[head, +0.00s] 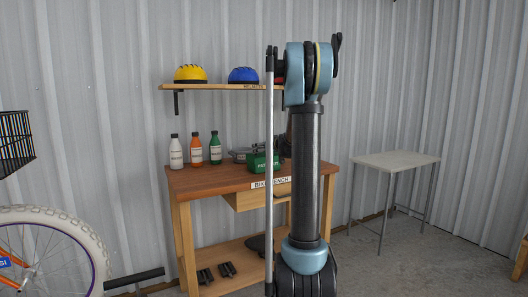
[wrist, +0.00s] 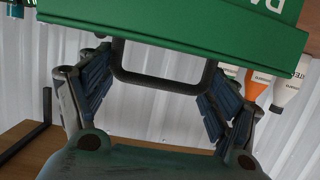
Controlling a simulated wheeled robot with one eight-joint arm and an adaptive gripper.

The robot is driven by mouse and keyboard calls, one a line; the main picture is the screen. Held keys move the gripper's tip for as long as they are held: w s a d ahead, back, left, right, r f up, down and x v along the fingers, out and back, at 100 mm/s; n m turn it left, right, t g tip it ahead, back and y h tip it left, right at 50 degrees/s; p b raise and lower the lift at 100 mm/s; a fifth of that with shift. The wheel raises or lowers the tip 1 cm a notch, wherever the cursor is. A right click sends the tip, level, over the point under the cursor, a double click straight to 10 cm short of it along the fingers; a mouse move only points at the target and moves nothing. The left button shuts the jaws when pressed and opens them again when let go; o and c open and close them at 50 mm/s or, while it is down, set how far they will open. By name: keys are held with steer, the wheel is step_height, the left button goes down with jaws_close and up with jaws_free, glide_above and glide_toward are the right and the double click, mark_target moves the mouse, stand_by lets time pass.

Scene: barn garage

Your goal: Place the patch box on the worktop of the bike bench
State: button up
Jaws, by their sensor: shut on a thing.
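The green patch box (head: 262,162) shows in the head view at the right part of the bike bench's worktop (head: 205,178), partly hidden by my arm. I cannot tell whether its underside touches the wood. In the wrist view the patch box (wrist: 190,28) fills the top, with white letters cut off by the frame edge. My gripper (wrist: 158,76) is shut on the box's dark handle, with a finger at each side of it. In the head view my gripper is mostly hidden behind my arm.
White, orange and green bottles (head: 196,149) stand at the worktop's back left. A grey object (head: 240,154) sits just left of the box. A shelf (head: 215,87) with yellow and blue helmets hangs above. The worktop's front left is clear. A pale table (head: 397,160) stands at right.

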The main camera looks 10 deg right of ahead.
steer(key=o, duration=1.1)
steer(key=v, duration=1.2)
steer(key=s+a+f+g, duration=0.2)
steer(key=s+a+f, duration=0.15)
steer(key=s, duration=0.35)
steer(key=s+a+f+g, duration=0.2)
steer(key=s+a+f, duration=0.15)
steer(key=s, duration=0.45)
steer(key=s+a+f+g, duration=0.2)
steer(key=s+a+f, duration=0.15)
steer(key=s, duration=0.35)
steer(key=s+d+f+m+g+h, duration=0.1)
steer(key=s+f+g, duration=0.1)
steer(key=s+f, duration=0.3)
steer(key=s+d+f+m+g+h, duration=0.1)
steer(key=s+f, duration=0.3)
steer(key=s, duration=0.7)
steer(key=s+d+f+m+g+h, duration=0.1)
steer(key=s+f+g+h, duration=0.1)
steer(key=s+f, duration=0.3)
steer(key=shift+s+d+f+g+h, duration=0.15)
steer(key=shift+s, duration=0.9)
steer(key=shift+s+d+f+g+h, duration=0.15)
steer(key=shift+s+f, duration=0.05)
steer(key=shift+s, duration=0.8)
